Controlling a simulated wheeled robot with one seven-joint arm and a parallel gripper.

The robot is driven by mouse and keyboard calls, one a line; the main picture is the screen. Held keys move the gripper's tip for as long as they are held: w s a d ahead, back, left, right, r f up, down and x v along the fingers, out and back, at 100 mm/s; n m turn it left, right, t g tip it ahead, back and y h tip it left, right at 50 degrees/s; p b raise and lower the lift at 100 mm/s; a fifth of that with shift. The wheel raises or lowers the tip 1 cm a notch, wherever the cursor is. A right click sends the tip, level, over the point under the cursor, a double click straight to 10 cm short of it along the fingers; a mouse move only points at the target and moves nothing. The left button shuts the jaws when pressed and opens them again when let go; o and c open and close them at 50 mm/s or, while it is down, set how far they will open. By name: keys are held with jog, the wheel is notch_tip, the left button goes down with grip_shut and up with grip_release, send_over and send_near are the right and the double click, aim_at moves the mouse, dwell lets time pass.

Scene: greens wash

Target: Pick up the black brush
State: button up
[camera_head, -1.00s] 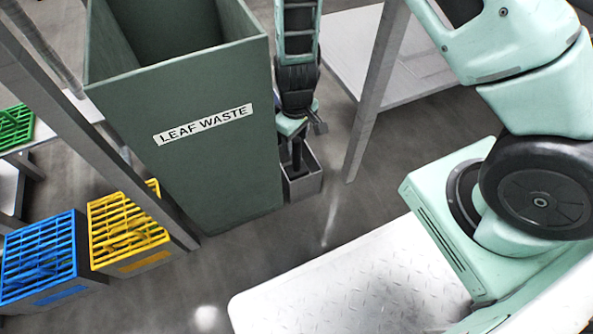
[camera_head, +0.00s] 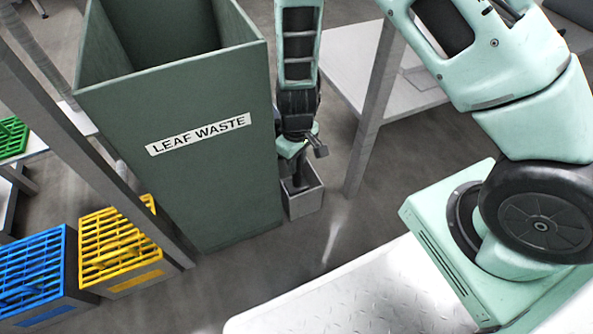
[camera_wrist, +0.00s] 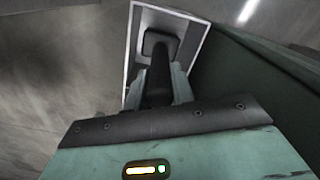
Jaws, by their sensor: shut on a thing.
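The black brush (camera_head: 298,178) stands upright in a small grey open-topped holder (camera_head: 304,205) on the floor beside the leaf waste bin. My gripper (camera_head: 295,160) reaches down over the holder with its fingers around the brush. In the wrist view the gripper (camera_wrist: 158,88) is shut on the dark handle of the brush (camera_wrist: 157,68), one finger on each side. The wider dark foot of the brush shows inside the holder's pale rim (camera_wrist: 132,45). I cannot tell whether the brush touches the holder's floor.
The tall green leaf waste bin (camera_head: 190,185) stands close on the left of the holder. A grey table leg (camera_head: 366,125) and pale table (camera_head: 345,50) are close on the right. Yellow (camera_head: 115,245) and blue (camera_head: 35,270) crates stand at the lower left. Open floor lies in front.

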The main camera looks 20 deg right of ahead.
notch_tip(320, 180, up, 12)
jog(key=p, duration=0.8)
jog(key=shift+r+p, duration=0.15)
jog(key=shift+p, duration=0.15)
jog(key=s+p, duration=0.9)
jog(key=s, duration=0.9)
jog(key=shift+d, duration=0.4)
jog(key=shift+o, duration=0.6)
